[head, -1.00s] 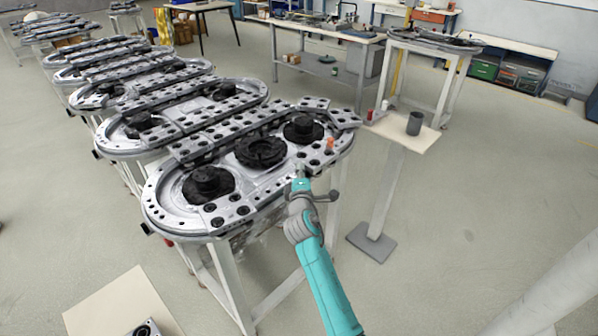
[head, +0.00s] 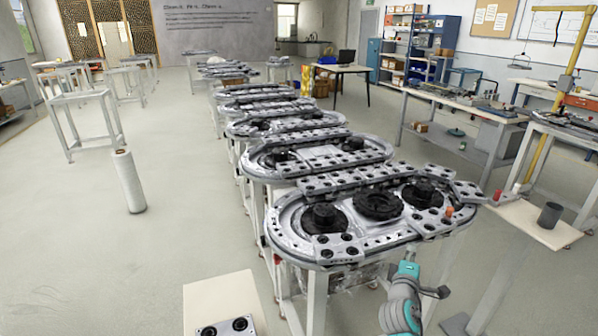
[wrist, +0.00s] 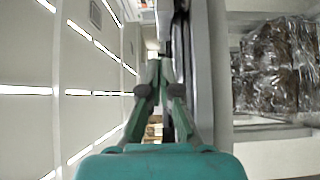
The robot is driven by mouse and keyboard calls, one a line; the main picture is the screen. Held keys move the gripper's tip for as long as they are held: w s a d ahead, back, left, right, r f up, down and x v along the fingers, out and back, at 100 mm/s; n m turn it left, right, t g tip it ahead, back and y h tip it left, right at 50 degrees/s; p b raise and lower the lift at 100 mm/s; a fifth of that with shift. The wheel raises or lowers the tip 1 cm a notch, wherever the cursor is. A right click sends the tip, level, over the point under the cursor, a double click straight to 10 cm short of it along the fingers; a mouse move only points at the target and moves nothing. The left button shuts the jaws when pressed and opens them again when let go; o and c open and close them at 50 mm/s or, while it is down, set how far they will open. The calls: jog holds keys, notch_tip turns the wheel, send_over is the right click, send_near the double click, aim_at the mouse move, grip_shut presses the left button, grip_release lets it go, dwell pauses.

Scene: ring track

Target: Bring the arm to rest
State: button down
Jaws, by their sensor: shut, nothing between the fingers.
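My gripper (wrist: 163,66) shows in the wrist view with its two teal fingers converging until the tips meet, nothing held between them. In the head view my teal and grey arm is at the bottom right, in front of the nearest ring track (head: 290,240). The fingertips cannot be made out clearly there. The track is an oval metal frame with black round parts and perforated plates on top. In the wrist view the gripper is beside a long grey edge (wrist: 213,70); whether they touch I cannot tell.
More ring tracks recede behind the nearest one. A small stand (head: 528,222) with a dark cup (head: 550,215) is at the right. A pale board (head: 200,302) with black-holed plates is at the lower left. A white roll (head: 128,182) stands on open floor. Clear-wrapped material (wrist: 280,65) shows in the wrist view.

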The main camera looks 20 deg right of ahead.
jog(key=s+a+f+m+t+y, duration=0.1)
jog(key=s+a+f+y, duration=0.3)
jog(key=s+a+f, duration=0.5)
jog(key=s+a+f+m+t+y, duration=0.1)
jog(key=s+a+f+y, duration=0.3)
jog(key=s+a, duration=0.8)
jog(key=s+a+m+y, duration=0.25)
jog(key=s+a, duration=0.55)
jog(key=s, duration=0.5)
jog(key=s+a+r+m+y, duration=0.1)
jog(key=s+r+m, duration=0.1)
jog(key=s+r, duration=0.2)
jog(key=s+a+r+m, duration=0.2)
jog(key=s+r+m, duration=0.1)
jog(key=s, duration=0.7)
jog(key=shift+r+y, duration=0.35)
jog(key=shift+r, duration=0.45)
